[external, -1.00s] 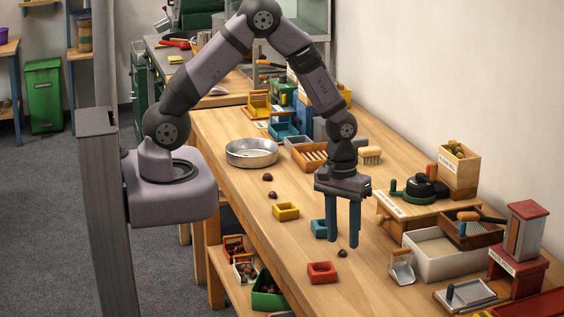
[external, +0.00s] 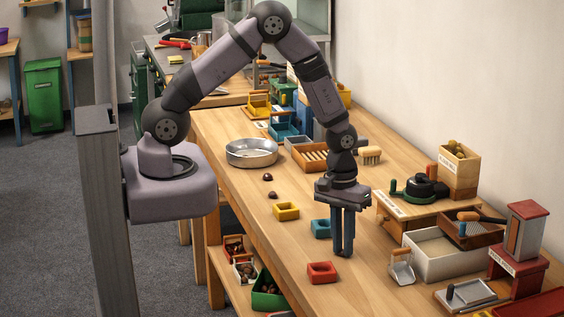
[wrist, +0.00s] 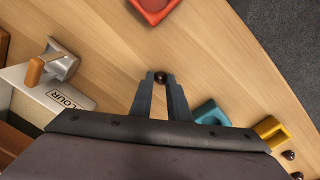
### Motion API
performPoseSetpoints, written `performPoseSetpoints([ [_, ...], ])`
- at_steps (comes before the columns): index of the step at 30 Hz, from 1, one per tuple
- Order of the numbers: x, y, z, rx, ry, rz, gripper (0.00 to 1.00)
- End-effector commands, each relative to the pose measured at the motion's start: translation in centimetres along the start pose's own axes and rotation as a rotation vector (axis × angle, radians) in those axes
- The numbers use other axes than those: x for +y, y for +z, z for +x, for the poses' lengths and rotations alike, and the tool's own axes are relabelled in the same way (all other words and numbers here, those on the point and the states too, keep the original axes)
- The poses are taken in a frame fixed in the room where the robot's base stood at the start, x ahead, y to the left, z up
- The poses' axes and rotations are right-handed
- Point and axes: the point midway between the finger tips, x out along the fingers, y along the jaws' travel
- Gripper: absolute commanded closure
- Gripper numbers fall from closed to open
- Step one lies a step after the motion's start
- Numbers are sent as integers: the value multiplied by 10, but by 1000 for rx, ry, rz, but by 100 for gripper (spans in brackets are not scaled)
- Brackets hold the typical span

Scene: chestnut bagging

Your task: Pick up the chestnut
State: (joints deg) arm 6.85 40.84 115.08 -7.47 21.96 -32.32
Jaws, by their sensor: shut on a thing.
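The chestnut (wrist: 160,77) is small and dark brown. In the wrist view it sits between the tips of my gripper (wrist: 161,80), with a finger on each side. The fingertips are at or just above the table top. Two other chestnuts lie on the table near the pan, one (external: 267,177) and another (external: 272,194).
A red box (external: 322,273), a teal box (external: 320,229) and a yellow box (external: 286,211) stand near my gripper. A metal scoop (external: 401,268) and a white tray (external: 432,262) are to the right. A round pan (external: 251,153) is farther back.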

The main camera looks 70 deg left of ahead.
Motion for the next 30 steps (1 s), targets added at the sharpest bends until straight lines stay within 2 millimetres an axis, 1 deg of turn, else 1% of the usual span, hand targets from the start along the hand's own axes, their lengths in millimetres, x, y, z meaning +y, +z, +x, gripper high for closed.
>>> performPoseSetpoints([
  [8,0,0,-2,1,1,0,100],
  [14,1,-1,-10,2,2,0,100],
  [20,3,-1,-30,5,3,1,100],
  [30,6,-1,-79,4,3,1,100],
])
